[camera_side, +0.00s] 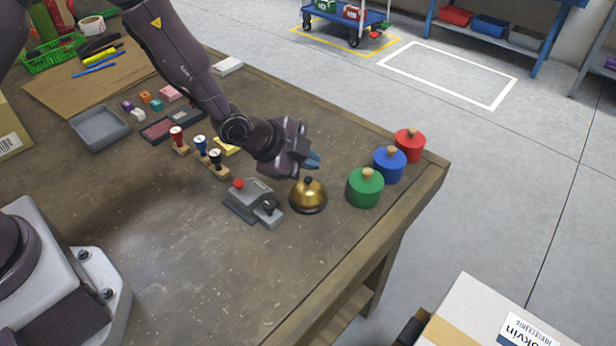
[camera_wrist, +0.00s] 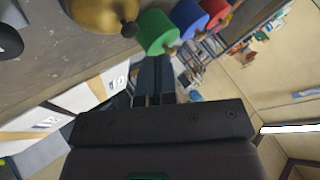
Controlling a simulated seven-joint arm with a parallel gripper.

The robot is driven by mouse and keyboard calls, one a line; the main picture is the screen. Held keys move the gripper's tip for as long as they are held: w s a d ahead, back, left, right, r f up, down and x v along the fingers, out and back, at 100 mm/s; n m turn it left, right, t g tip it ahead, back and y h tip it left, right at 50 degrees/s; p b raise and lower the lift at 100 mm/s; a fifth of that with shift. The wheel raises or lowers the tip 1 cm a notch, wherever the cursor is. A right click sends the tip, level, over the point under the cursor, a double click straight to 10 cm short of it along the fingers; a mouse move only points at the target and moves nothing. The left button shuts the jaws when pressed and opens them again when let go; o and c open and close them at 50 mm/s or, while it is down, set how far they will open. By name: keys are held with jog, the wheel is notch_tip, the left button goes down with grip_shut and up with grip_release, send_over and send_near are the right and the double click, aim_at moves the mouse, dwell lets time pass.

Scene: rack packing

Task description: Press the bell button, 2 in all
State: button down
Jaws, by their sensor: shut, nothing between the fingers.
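A gold bell (camera_side: 308,197) with a dark button (camera_side: 308,181) on top stands on the brown table near its front right edge. In the wrist view the bell (camera_wrist: 98,12) shows at the top, partly cut off, with its dark button (camera_wrist: 129,29). My gripper (camera_side: 313,160) is above the bell and slightly behind it in the side view, apart from the button. Its blue-grey fingers are together and empty, and they also show in the wrist view (camera_wrist: 155,78).
A grey box with a red button (camera_side: 238,184) and a black knob stands left of the bell. Green (camera_side: 365,188), blue (camera_side: 389,165) and red (camera_side: 409,146) round containers with wooden knobs stand to its right. Stamps (camera_side: 200,144) stand behind left. Bare table lies in front.

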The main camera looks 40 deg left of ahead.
aim_at(308, 181)
jog(key=shift+r, duration=2)
dwell(0.9)
notch_tip(308, 181, up, 4)
jog(key=shift+f, duration=0.1)
dwell(0.4)
jog(key=shift+f, duration=4.4)
jog(key=shift+f, duration=0.15)
jog(key=shift+f, duration=0.25)
